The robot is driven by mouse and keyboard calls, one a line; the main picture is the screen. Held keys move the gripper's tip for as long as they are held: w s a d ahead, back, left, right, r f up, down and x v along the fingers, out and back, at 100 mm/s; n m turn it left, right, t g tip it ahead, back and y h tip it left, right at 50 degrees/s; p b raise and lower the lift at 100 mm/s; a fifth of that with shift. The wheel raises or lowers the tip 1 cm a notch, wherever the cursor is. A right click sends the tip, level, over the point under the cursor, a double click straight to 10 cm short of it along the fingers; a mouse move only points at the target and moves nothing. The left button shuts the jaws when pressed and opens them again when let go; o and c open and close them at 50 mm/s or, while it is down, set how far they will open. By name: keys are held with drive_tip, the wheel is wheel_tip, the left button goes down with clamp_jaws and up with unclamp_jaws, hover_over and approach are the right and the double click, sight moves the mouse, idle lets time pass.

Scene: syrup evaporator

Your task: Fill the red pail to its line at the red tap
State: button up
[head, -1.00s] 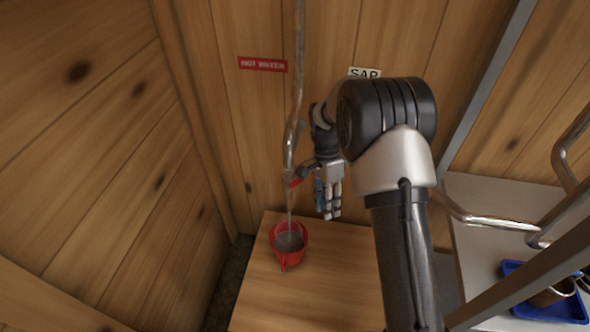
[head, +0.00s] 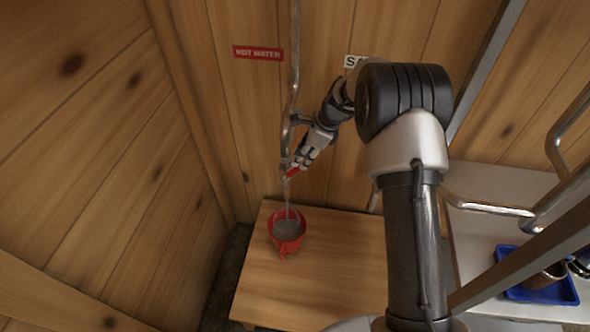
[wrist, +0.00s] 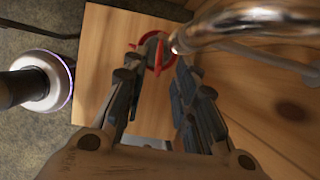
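The red pail (head: 299,243) stands on the wooden stand below the spout of the steel hot water pipe (head: 287,145). A thin stream (head: 287,195) falls from the spout into it, and greyish liquid shows inside. I cannot make out the fill line. The tap's small red handle (head: 291,173) is by the spout's lower end. My gripper (head: 301,162) slants down from the right with its fingertips at the handle; contact is unclear.
A red "HOT WATER" label (head: 258,53) and a partly hidden white label (head: 353,62) are on the plank wall. The wooden stand (head: 330,285) has bare room right of the pail. A blue tray (head: 505,252) with cups sits on a white surface at right, behind metal rails.

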sight(295, 168)
drive_tip(key=b+x, duration=0.1)
drive_tip(key=x, duration=0.5)
drive_tip(key=shift+a+f, duration=0.1)
drive_tip(key=shift+f, duration=0.2)
clamp_jaws()
idle(0.5)
